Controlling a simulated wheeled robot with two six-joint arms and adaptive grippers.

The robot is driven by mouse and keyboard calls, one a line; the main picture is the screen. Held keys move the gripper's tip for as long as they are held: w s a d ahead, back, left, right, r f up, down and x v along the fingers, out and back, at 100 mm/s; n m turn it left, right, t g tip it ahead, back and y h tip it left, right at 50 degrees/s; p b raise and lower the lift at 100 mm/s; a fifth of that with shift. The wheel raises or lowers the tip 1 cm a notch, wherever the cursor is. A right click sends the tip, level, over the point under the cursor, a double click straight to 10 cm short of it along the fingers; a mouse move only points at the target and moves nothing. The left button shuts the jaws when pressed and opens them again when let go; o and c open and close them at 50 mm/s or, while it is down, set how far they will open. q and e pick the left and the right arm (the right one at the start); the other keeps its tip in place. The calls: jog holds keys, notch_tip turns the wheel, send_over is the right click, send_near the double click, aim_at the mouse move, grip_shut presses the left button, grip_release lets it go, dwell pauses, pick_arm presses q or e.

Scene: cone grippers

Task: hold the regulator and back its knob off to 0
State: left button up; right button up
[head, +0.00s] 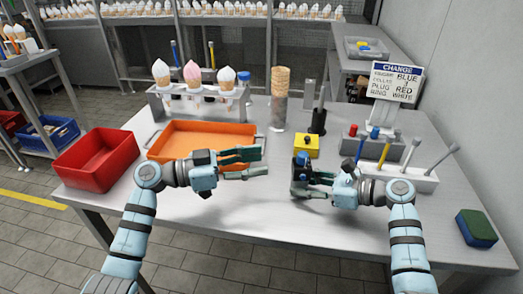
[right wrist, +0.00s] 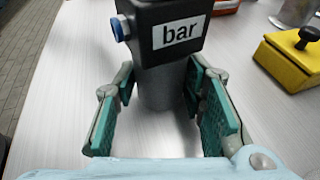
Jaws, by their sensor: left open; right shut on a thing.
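The regulator (head: 302,161) is a dark block on a grey cylindrical body, near the middle of the table. In the right wrist view, the regulator (right wrist: 172,28) carries a white label reading "bar", and its blue knob (right wrist: 121,28) sticks out on the left side. My right gripper (head: 301,184) is shut on the regulator; its green pads (right wrist: 165,105) stand on both sides of the grey body. My left gripper (head: 264,161) is open and empty, left of the regulator and apart from it, pointing right. The knob's setting cannot be read.
A yellow box (head: 306,146) with a black knob stands just behind the regulator. An orange tray (head: 165,155), a red bin (head: 98,160) and a cone rack (head: 205,103) stand left. A tool holder (head: 405,178), a sign (head: 396,83) and a sponge (head: 477,228) are right.

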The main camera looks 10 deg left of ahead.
jog(key=o, duration=0.9)
jog(key=shift+o, duration=0.2)
